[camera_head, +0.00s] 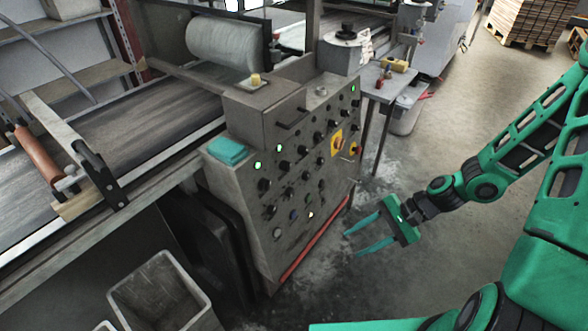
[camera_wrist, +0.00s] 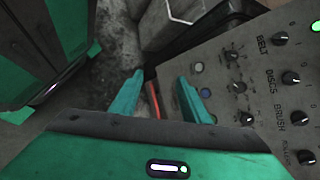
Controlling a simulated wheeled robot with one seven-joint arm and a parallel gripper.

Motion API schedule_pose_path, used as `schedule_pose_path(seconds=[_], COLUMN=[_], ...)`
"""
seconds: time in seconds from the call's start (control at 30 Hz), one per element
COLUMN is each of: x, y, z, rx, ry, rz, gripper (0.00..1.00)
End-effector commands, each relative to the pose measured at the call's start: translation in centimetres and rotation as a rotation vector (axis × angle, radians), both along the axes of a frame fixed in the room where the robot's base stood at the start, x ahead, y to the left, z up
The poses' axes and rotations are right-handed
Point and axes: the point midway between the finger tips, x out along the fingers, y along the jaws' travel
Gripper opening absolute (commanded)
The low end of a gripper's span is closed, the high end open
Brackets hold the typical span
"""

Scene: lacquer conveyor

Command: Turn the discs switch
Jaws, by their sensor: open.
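The discs switch is a small black round knob (camera_head: 284,165) on the grey control panel (camera_head: 270,240), second from the left in its upper row, under a lit green lamp (camera_head: 279,148). In the wrist view the knob (camera_wrist: 290,78) is at the right, beside the printed word DISCS. A pale mark shows on the knob; its exact setting is hard to read. My gripper (camera_head: 354,243) is open and empty, low in front of the panel's right side, apart from it. In the wrist view, my gripper's fingers (camera_wrist: 160,82) are left of the knobs.
Similar knobs marked BELT (camera_wrist: 280,38) and BRUSH (camera_wrist: 295,117) flank the switch closely. A red bar (camera_head: 315,240) runs along the panel's lower edge. A side table (camera_head: 385,85) stands behind it.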

Motion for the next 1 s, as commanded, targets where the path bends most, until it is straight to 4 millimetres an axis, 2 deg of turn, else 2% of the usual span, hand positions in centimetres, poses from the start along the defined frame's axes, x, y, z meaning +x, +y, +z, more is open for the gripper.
schedule_pose_path(seconds=[0.03, 0.2, 0.3, 0.5, 0.63, 0.8, 1.0], x=[0.4, 2.5, 4.0, 7.5, 10.1, 12.7, 13.9], y=[1.3, 4.9, 6.8, 9.1, 9.6, 9.2, 8.9], z=[-0.2, 0.3, 1.1, 3.6, 5.4, 7.3, 8.1], rx=[0.055, 0.224, 0.327, 0.543, 0.679, 0.813, 0.874], ry=[0.013, 0.047, 0.072, 0.132, 0.178, 0.225, 0.248], rz=[-0.039, -0.179, -0.268, -0.462, -0.589, -0.715, -0.771], gripper=[0.42, 0.42, 0.42, 0.42, 0.42, 0.42, 0.42])
